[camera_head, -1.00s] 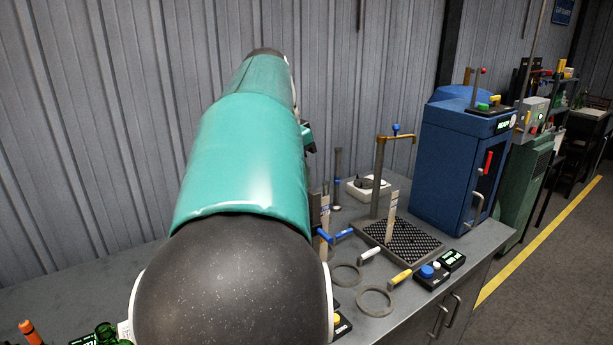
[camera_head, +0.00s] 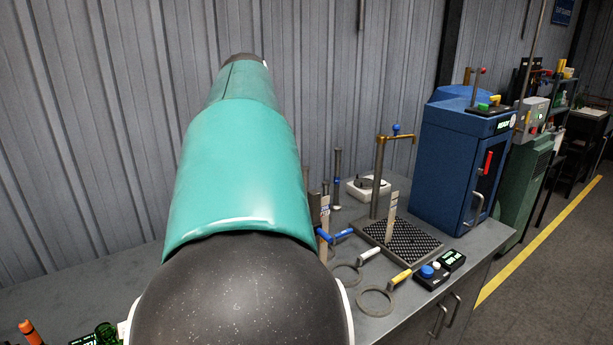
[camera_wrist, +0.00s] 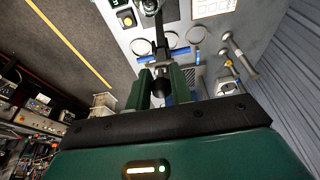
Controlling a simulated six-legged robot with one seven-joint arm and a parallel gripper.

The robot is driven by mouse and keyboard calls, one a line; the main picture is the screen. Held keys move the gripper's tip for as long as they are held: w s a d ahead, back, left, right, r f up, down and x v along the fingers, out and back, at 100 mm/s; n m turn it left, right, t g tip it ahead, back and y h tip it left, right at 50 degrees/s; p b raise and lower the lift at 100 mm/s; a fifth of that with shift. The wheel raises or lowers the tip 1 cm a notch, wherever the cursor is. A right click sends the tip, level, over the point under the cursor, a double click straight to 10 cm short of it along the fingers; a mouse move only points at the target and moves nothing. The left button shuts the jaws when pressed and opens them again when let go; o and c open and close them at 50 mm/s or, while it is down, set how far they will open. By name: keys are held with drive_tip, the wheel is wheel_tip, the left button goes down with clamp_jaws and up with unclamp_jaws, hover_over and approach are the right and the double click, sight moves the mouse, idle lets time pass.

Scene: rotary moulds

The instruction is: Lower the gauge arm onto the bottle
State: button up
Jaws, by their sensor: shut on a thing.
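In the wrist view, my gripper (camera_wrist: 161,82) has its two dark green fingers on either side of a dark round-ended piece (camera_wrist: 162,89) and is shut on it. This piece seems to belong to the gauge arm (camera_wrist: 158,40), a dark bar running up the picture from between the fingers. A blue strip shows just beyond the fingertips. No bottle is clear in the wrist view.
The grey bench holds ring-shaped tools (camera_head: 376,301), a black mesh plate (camera_head: 405,240) with a brass-topped post (camera_head: 380,175), and a button box (camera_head: 432,275). A blue cabinet (camera_head: 455,165) stands at the right. A corrugated wall is behind; open floor lies right of the bench.

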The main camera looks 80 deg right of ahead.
drive_tip(key=shift+w+a+f, duration=1.6)
drive_tip(key=shift+w+a, duration=0.05)
drive_tip(key=shift+a, duration=0.15)
drive_tip(key=o, duration=1.5)
drive_tip(key=shift+o, duration=0.2)
drive_tip(key=shift+r, duration=0.1)
wheel_tip(320, 180, up, 7)
